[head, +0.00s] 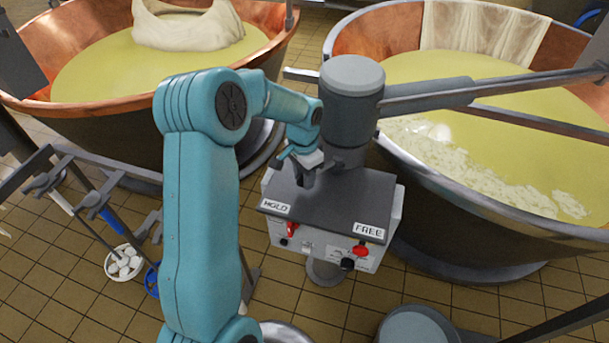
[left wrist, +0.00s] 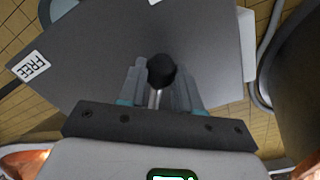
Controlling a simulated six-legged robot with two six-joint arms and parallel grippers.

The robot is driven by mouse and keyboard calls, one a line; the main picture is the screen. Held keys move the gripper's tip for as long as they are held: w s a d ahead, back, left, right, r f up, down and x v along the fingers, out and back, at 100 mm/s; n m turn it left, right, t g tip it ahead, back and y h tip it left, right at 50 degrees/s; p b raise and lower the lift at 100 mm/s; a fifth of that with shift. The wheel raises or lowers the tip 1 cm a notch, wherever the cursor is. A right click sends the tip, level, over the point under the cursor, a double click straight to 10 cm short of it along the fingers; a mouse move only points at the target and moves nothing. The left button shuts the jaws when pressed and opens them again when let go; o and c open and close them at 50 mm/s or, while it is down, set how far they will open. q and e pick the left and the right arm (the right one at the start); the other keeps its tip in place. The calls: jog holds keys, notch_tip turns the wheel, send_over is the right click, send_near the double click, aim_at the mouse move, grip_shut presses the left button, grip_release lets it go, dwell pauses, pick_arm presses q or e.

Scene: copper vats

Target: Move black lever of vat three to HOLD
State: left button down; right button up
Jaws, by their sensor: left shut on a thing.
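My left gripper (head: 306,178) is over the dark top plate of a control box (head: 338,205), nearer the HOLD label (head: 276,207) than the FREE label (head: 368,231). In the left wrist view the gripper (left wrist: 161,84) is shut on the black lever (left wrist: 161,69), whose round knob shows between the fingers with a bit of pale stem below. The FREE label (left wrist: 31,66) is at the left there, apart from the knob. In the head view the gripper hides the lever. No vat number is readable. My right gripper is not in view.
A copper vat (head: 62,92) stands behind left, another vat (head: 450,210) with curd at the right. A grey column (head: 350,110) with a long arm rises behind the plate. Red and black knobs (head: 348,264) are on the box front. A rack (head: 100,180) is at the left.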

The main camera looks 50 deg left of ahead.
pick_arm(q)
jog(key=shift+w+a, duration=0.1)
jog(key=c, duration=0.8)
grip_release()
jog(key=r, duration=1.6)
jog(key=shift+a+r, duration=0.15)
jog(key=shift+a, duration=0.05)
